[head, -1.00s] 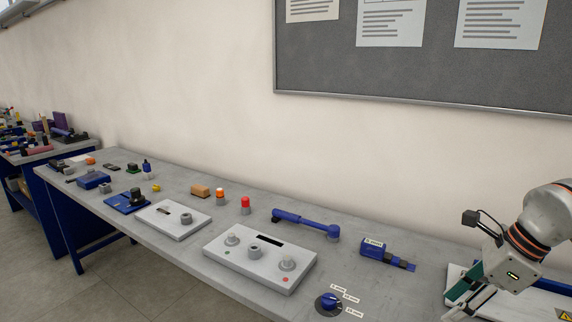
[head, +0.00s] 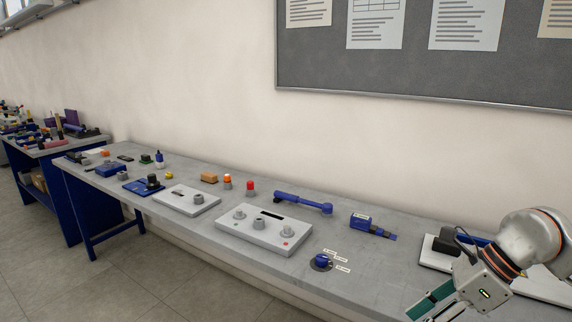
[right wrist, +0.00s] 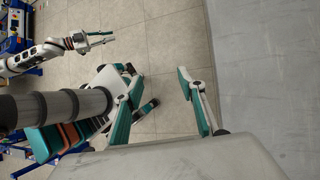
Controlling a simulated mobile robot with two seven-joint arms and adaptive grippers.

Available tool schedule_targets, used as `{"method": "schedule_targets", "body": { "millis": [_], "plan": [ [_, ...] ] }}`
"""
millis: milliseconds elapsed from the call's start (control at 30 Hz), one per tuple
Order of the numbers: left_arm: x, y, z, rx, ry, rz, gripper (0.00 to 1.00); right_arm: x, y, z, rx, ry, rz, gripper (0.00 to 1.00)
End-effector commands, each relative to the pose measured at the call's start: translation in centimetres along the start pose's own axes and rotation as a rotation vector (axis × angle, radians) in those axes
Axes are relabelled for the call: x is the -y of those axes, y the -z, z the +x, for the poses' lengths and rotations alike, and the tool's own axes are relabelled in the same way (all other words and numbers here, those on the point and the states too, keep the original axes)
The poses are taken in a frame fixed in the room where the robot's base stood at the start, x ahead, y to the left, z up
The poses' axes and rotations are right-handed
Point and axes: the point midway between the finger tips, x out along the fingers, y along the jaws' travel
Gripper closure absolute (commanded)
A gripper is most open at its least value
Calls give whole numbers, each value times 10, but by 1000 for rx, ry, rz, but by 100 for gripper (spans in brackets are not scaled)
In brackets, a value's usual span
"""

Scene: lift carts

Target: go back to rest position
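My right gripper (head: 436,305) is at the lower right of the head view, above the front part of the long grey bench (head: 370,285). In the right wrist view my right gripper (right wrist: 157,72) has its two teal-tipped fingers spread wide, with only floor between them. It holds nothing. My left arm shows at the upper left of the right wrist view, with its gripper (right wrist: 101,38) over the floor. Its small fingers appear apart, with nothing visible between them. The left gripper is outside the head view.
The bench carries a white panel with knobs (head: 264,238), a blue torque wrench (head: 300,202), a blue block tool (head: 372,225) and a blue dial (head: 321,262). A second blue-legged table (head: 55,150) stands far left. Open floor (head: 150,285) lies before the bench.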

Motion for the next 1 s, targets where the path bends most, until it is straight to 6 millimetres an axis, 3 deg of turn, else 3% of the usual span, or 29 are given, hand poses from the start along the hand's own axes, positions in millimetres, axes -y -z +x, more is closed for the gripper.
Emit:
{"method": "schedule_targets", "body": {
  "millis": [33, 200, 367, 467, 600, 667, 767, 867, 1000],
  "plan": [
    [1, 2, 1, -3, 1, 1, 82, -14, -8, 17, 46, -61, 17, 60],
    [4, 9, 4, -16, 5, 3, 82, -64, -48, 56, 254, -271, 122, 60],
    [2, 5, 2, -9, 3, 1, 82, -107, -95, 77, 523, -516, 357, 60],
    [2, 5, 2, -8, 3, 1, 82, -116, -119, 79, 695, -657, 568, 60],
    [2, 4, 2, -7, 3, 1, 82, -99, -131, 80, 915, -815, 932, 60],
    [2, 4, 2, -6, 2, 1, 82, -84, -127, 84, 1001, -866, 1110, 60],
    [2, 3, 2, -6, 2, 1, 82, -54, -103, 100, 1125, -928, 1434, 60],
    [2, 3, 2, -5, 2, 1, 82, -27, -59, 129, 1225, -952, 1785, 60],
    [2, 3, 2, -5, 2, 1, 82, -11, 28, 184, 1311, -925, 2297, 60]
  ]
}}
